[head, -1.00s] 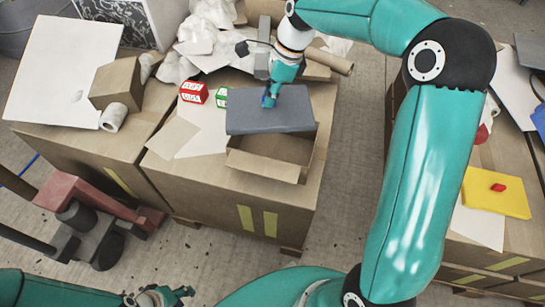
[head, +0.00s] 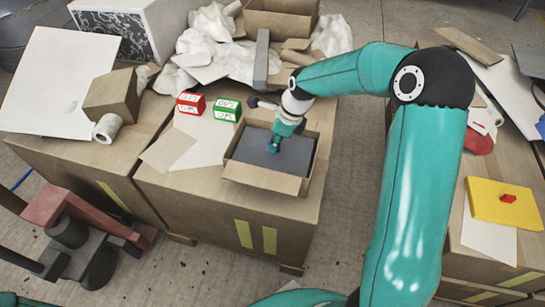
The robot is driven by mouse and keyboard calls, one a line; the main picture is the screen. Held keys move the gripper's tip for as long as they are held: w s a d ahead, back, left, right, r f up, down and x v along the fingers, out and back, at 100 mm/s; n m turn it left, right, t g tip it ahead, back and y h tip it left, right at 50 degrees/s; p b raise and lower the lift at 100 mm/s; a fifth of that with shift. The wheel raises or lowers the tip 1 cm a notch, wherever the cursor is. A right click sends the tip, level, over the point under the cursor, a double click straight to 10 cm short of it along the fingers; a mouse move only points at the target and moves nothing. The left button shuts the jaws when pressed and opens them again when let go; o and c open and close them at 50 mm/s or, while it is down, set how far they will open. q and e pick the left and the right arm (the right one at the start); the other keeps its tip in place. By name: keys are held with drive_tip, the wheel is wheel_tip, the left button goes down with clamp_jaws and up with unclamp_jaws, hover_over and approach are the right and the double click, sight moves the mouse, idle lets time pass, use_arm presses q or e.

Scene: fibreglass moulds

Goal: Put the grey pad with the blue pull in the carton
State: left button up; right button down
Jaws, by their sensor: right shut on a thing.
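The grey pad (head: 293,154) lies inside the open carton (head: 262,180), roughly level and below the rim, filling most of the opening. My right gripper (head: 272,146) reaches down into the carton from above and is shut on the pad's pull. The fingers hide the blue pull itself. I cannot tell whether the pad rests on the carton's bottom. My left gripper is not in view; only a bit of teal shows at the lower left corner.
A red-and-white box (head: 190,103) and a green-and-white box (head: 227,109) stand left of the carton. White crumpled material (head: 212,45) and another open carton (head: 281,16) lie behind. A yellow pad with a red pull (head: 504,202) lies on the right table.

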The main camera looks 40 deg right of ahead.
sight(287, 152)
wheel_tip(287, 152, down, 5)
drive_tip(key=shift+b, duration=0.5)
drive_tip(key=c, duration=1.2)
unclamp_jaws()
drive_tip(key=shift+r, duration=0.1)
drive_tip(key=p+v, duration=0.2)
drive_tip(key=v, duration=1)
drive_tip(key=shift+p, duration=0.3)
